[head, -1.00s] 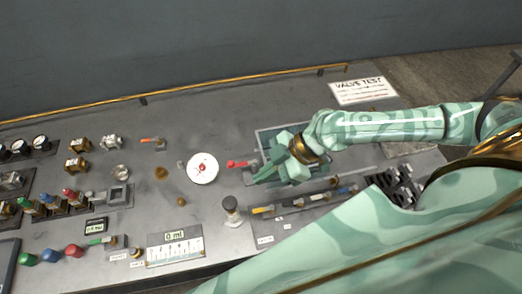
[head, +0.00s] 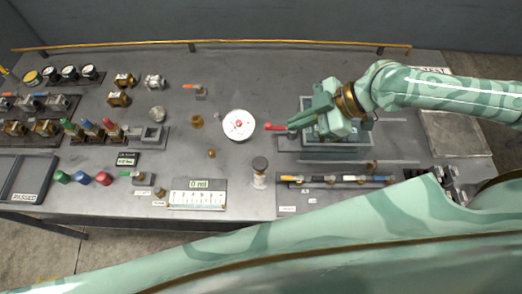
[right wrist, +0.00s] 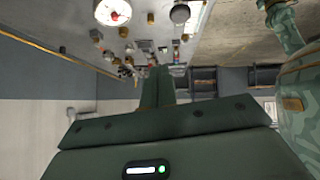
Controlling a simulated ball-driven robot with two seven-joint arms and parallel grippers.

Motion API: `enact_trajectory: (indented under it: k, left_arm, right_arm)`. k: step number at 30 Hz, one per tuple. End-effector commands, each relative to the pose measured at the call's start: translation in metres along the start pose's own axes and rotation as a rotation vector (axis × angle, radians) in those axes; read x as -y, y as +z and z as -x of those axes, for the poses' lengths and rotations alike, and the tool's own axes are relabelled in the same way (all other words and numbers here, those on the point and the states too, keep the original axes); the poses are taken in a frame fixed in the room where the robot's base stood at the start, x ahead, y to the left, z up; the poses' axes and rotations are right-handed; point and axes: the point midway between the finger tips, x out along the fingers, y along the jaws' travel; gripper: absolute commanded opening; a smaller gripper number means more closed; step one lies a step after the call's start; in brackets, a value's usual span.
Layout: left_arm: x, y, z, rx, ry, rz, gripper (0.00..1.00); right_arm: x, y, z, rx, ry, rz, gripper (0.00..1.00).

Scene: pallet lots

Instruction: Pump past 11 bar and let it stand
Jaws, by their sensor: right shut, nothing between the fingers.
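A white round gauge (head: 239,125) with a red centre lies face up mid-bench; its reading is too small to make out. It also shows in the right wrist view (right wrist: 113,12). A red handle (head: 275,127) sticks out to the right of the gauge, beside a grey-green tank (head: 336,152). My right gripper (head: 293,121) is shut and empty, over the tank's left side, with its fingertips close to the red handle's right end. I cannot tell whether they touch. In the right wrist view its fingers (right wrist: 157,86) are together. My left gripper is not in view.
Valves and fittings (head: 95,130) crowd the left. The bench behind the gauge is clear.

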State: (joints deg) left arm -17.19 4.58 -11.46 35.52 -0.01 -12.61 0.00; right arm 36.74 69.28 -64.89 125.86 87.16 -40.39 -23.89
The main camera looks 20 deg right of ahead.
Motion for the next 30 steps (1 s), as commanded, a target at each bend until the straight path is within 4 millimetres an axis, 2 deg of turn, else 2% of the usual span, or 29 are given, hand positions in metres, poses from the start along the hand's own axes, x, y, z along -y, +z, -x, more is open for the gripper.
enact_trajectory:
  k: [1, 3, 6, 19, 23, 30]
  left_arm:
    - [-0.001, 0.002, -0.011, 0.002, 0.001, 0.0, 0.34]
    - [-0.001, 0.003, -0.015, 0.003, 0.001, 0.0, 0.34]
    - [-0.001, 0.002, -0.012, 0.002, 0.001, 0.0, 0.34]
    - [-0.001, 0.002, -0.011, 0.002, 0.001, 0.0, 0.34]
    - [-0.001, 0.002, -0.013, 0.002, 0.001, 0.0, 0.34]
    - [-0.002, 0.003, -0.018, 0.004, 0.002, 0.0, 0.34]
  right_arm:
    - [0.003, 0.0, -0.001, 0.005, -0.004, 0.004, 0.0]
    - [0.015, -0.004, 0.002, 0.016, -0.027, -0.025, 0.0]
    - [0.033, -0.007, 0.003, 0.026, -0.065, -0.105, 0.0]
    - [0.032, -0.006, 0.0, 0.028, -0.065, -0.136, 0.0]
    - [0.034, -0.006, -0.015, 0.027, -0.067, -0.136, 0.0]
    - [0.037, -0.005, -0.064, 0.027, -0.067, -0.136, 0.0]
